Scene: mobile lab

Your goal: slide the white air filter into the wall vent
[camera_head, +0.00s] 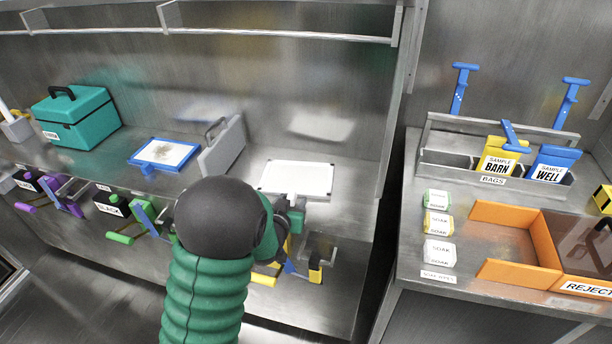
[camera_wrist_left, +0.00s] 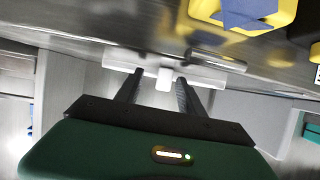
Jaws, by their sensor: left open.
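My left gripper (camera_head: 291,213) is at the filter's near edge, partly hidden by my green arm. In the left wrist view my left gripper (camera_wrist_left: 160,77) is open, its two dark fingers on either side of the tab. I cannot tell whether they touch it. My right gripper is not in view. I cannot make out the wall vent opening.
A blue-framed panel with a stained middle (camera_head: 163,153) lies to the left. A grey panel with a handle (camera_head: 222,146) stands beside it. A teal case (camera_head: 77,118) is farther left. Coloured valve handles (camera_head: 120,238) line the counter front. An orange tray (camera_head: 507,232) is right.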

